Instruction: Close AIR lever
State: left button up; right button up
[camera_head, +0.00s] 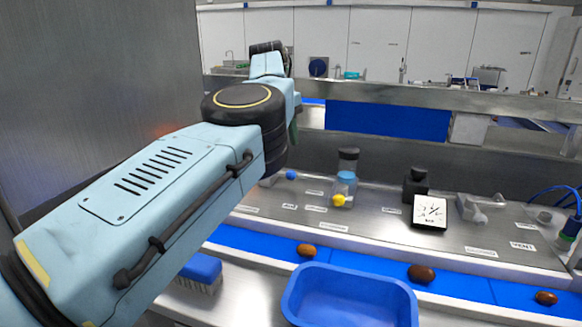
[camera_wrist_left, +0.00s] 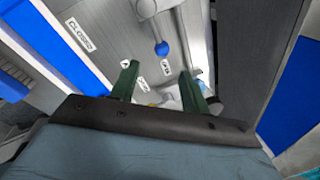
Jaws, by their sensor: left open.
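A blue ball knob (camera_wrist_left: 162,48) on a pale round-based fitting shows at the top of the left wrist view, with a small label beside it that is too small to read surely. In the head view the blue knob (camera_head: 291,175) stands on the steel panel, just right of my left arm. A yellow knob (camera_head: 339,200) sits farther right, below a clear and blue cylinder. My left gripper (camera_wrist_left: 158,70) is open, its two green fingers apart and nothing seen held between them. The blue knob appears beyond the fingertips. In the head view my arm mostly hides the gripper. My right gripper is out of view.
A square white gauge (camera_head: 430,211) and a grey valve fitting (camera_head: 471,206) stand on the panel at right. Brown dates (camera_head: 421,273) lie on the blue belt (camera_head: 370,284). A blue bin (camera_head: 350,297) and a brush (camera_head: 201,268) are in front. A steel rail runs behind.

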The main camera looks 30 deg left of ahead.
aim_at(290, 171)
pick_arm(q)
jog(key=f, duration=0.2)
jog(key=w+f+p, duration=0.1)
jog(key=f, duration=0.4)
jog(key=shift+w+d+f, duration=0.25)
jog(key=shift+w+f, duration=0.05)
jog(key=shift+w, duration=0.05)
jog(key=shift+w+f, duration=0.15)
jog(key=shift+f, duration=0.4)
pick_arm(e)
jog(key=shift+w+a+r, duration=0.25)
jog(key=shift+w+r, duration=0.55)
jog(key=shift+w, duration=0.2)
pick_arm(q)
jog(key=shift+c, duration=0.9)
grip_shut()
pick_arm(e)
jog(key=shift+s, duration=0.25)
